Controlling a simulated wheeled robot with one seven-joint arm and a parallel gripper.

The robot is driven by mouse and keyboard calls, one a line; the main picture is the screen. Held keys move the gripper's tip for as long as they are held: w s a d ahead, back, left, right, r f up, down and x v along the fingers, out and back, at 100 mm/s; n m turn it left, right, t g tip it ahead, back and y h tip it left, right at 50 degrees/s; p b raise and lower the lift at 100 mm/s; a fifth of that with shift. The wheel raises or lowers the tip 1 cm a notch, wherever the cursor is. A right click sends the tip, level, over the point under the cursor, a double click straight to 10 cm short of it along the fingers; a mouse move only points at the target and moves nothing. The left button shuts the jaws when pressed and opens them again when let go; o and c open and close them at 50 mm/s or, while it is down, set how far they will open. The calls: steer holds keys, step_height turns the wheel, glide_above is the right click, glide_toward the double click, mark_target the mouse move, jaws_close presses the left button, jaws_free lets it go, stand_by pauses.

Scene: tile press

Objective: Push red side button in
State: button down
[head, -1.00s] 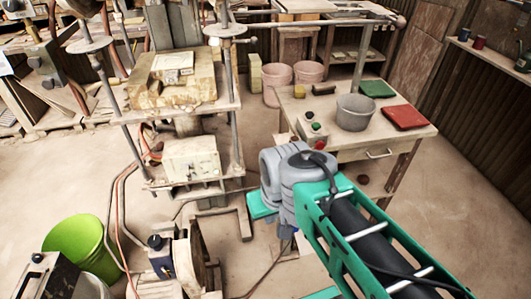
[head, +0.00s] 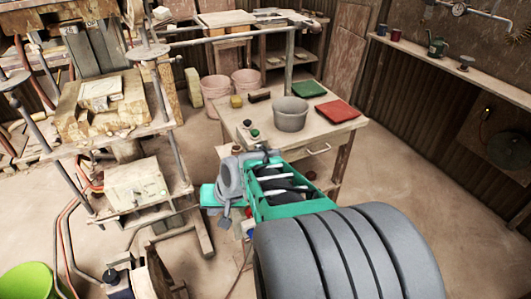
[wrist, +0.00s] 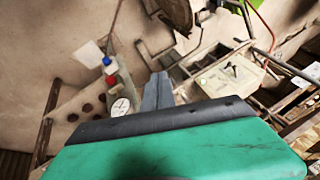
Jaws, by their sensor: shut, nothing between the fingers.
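In the wrist view my grey gripper fingers (wrist: 158,92) are together and hold nothing.
A grey bucket (head: 291,114), a green tray (head: 306,89) and a red tray (head: 338,110) stand on the table. The press frame with a pale box (head: 135,184) stands at the left. Open floor lies at the right.

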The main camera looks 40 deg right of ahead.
steer(key=s+d+m+t+h+p, duration=0.1)
steer(key=d+m+t+h, duration=0.1)
steer(key=d+m, duration=0.5)
steer(key=s+d+r+m+t+h, duration=0.1)
steer(key=d+m+t, duration=0.4)
steer(key=d, duration=1.2)
steer(key=s+m+h, duration=0.1)
steer(key=m, duration=0.2)
steer(key=shift+d+r+h+p, duration=0.2)
steer(key=shift+r+h+p, duration=0.1)
steer(key=shift+p, duration=0.05)
steer(key=shift+w, duration=0.1)
steer(key=r+p+x, duration=0.1)
steer(key=p+x, duration=0.1)
steer(key=x, duration=1.1)
steer(key=shift+w+d, duration=0.15)
steer(key=shift+w, duration=0.45)
steer(key=shift+f, duration=0.1)
steer(key=shift+w+d+r+b, duration=0.15)
steer(key=shift+w+b, duration=0.05)
steer(key=shift+w, duration=0.25)
steer(key=shift+w+d+r+b, duration=0.1)
steer(key=shift+w+r+b, duration=0.1)
steer(key=shift+w, duration=0.2)
